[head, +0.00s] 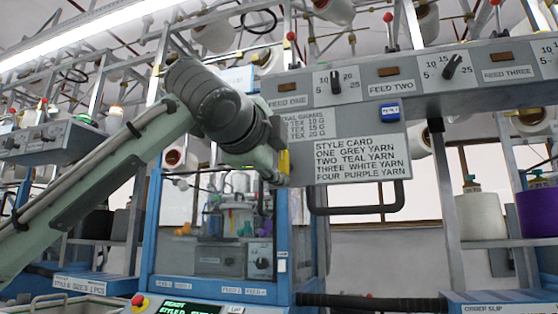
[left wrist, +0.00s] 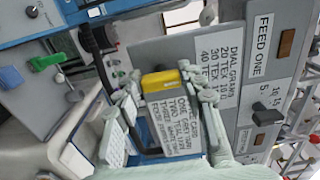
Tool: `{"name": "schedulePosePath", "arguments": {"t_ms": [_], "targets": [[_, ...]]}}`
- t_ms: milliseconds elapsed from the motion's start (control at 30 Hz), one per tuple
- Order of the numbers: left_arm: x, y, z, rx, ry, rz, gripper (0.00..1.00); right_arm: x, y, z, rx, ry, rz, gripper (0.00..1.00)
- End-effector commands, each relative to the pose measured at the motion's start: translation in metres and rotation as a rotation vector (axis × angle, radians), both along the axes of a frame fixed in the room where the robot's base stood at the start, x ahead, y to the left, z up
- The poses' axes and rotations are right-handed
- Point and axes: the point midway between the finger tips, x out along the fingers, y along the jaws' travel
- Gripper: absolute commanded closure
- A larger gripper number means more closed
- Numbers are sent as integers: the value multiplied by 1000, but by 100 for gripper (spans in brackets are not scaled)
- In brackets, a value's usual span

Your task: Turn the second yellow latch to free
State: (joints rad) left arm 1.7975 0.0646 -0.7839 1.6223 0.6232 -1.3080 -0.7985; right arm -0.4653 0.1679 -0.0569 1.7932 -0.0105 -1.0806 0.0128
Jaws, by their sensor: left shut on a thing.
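A yellow latch (head: 284,161) shows at the right upper edge of the blue-framed machine window, beside the style card. My left gripper (head: 277,175) is at it, partly hidden behind my own wrist. In the left wrist view the yellow latch (left wrist: 161,81) lies between the two fingers of my left gripper (left wrist: 162,100), which is shut on it. Only one yellow latch is plain to see; I cannot tell from the frames which one in the row it is. My right gripper is in neither view.
The style card (head: 357,146) hangs just right of the gripper, below the grey dial panel (head: 349,88). A dark bar handle (head: 358,210) sticks out below the card. The blue-framed window (head: 215,225) is close below. Yarn cones (head: 481,215) stand on the right shelf.

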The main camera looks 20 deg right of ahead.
Motion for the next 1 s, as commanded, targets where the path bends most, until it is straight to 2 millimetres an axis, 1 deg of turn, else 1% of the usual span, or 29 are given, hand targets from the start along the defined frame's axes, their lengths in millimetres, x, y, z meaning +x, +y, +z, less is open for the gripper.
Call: {"name": "schedulePosePath", "arguments": {"t_ms": [533, 567, 700, 1000], "targets": [[0, 0, -1, -19, 15, 0, 90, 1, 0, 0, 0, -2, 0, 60], [0, 0, -1, -19, 15, 0, 57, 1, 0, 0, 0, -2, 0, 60], [0, 0, -1, -18, 14, 0, 40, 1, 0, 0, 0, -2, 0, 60], [-1, 1, 0, -18, 13, 0, 40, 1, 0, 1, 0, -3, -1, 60]]}}
